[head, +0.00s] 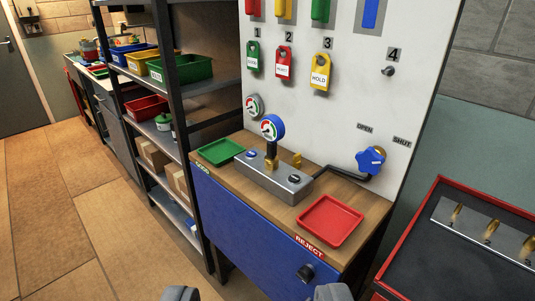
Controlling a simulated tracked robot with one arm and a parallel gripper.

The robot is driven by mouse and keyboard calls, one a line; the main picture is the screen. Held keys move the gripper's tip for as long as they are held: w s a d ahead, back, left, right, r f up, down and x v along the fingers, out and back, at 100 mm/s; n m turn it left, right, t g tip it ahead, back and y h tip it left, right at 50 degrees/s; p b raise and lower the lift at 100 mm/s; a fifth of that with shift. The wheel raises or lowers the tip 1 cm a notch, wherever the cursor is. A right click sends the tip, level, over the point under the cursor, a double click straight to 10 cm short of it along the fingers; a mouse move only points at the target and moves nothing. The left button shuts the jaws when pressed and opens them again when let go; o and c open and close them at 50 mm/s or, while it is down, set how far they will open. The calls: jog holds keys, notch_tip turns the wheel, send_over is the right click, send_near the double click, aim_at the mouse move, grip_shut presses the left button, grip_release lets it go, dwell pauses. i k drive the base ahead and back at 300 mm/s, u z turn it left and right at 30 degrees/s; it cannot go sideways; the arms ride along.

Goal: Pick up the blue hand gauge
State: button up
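The blue hand gauge (272,127) has a blue rim and a dial with red and green zones. It stands upright on a brass stem on a grey metal block (262,180), which sits on the wooden top of the blue cabinet. My gripper (256,293) shows only its two grey fingertips at the bottom edge. They are wide apart, with nothing seen between them. The gripper is nearer the camera than the gauge and apart from it.
A green tray (220,151) lies left of the block and a red tray (330,221) right. A blue valve knob (371,160) and a smaller gauge (254,106) are at the white panel (345,110). Shelves (178,90) stand left, a red-edged cart (455,250) right.

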aim_at(273, 128)
jog(key=k, duration=1.15)
jog(key=u, duration=0.55)
jog(key=i, duration=0.9)
jog(key=u, duration=0.5)
jog(key=i, duration=1.3)
jog(key=z, duration=0.55)
jog(key=i, duration=0.6)
jog(key=z, duration=0.4)
